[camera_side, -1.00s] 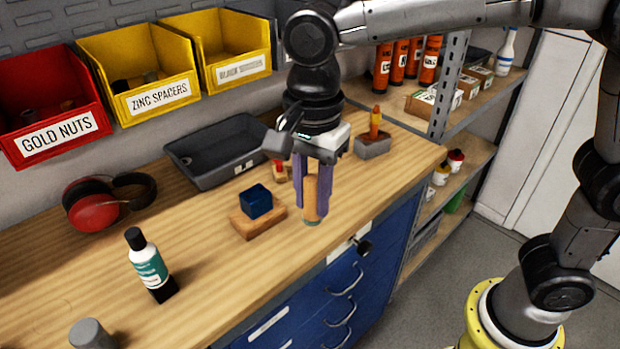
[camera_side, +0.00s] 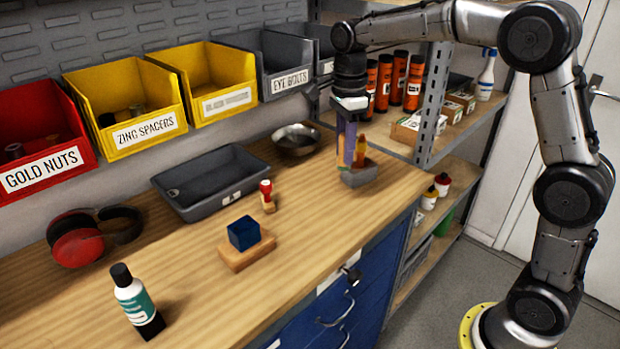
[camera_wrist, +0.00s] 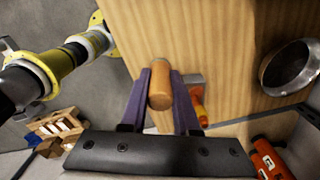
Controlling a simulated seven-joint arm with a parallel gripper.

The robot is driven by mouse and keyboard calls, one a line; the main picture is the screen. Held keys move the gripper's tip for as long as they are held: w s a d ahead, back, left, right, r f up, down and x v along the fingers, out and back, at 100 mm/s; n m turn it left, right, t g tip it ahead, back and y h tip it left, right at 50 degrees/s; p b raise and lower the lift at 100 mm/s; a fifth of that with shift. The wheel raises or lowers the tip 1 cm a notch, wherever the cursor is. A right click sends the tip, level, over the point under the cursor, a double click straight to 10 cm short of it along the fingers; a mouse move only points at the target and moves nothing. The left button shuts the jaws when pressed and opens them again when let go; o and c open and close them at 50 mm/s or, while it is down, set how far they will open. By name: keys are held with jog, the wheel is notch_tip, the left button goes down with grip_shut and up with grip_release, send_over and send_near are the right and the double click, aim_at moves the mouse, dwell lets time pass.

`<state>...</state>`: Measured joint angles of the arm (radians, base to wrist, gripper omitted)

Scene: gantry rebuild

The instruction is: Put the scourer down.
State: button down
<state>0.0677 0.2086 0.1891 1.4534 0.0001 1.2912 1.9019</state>
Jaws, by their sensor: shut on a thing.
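My gripper (camera_side: 347,140) has purple fingers and is shut on the scourer, a plain wooden cylinder (camera_wrist: 159,88) that shows end-on between the fingers in the wrist view. In the side view the fingers point down at the bench's far right end, beside a grey block (camera_side: 360,177) with an orange-handled thing (camera_side: 360,150) on it. The fingers overlap that block in the picture, and the scourer's lower end is hard to make out. I cannot tell whether it touches the block or the bench.
A steel bowl (camera_side: 297,138) and grey tray (camera_side: 212,205) stand behind. A red-topped stamp (camera_side: 267,196), a blue cube (camera_side: 243,233) on a wooden block (camera_side: 247,256), a bottle (camera_side: 137,305) and ear defenders (camera_side: 75,247) stand left. The bench (camera_side: 320,225) front right is clear.

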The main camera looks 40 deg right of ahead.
jog(key=w+f, duration=0.2)
jog(key=w, duration=0.1)
jog(key=w+f, duration=0.2)
jog(key=w, duration=0.1)
jog(key=w+f, duration=0.2)
jog(key=w, duration=0.1)
jog(key=shift+d+f, duration=0.25)
jog(key=shift+f, duration=0.05)
jog(key=shift+w+f, duration=0.55)
jog(key=shift+f, duration=0.05)
jog(key=shift+w+f, duration=0.15)
jog(key=shift+f, duration=0.8)
jog(key=shift+w+f, duration=0.1)
jog(key=shift+f, duration=0.8)
jog(key=shift+f, duration=0.1)
jog(key=c, duration=0.7)
grip_release()
jog(key=shift+o, duration=0.2)
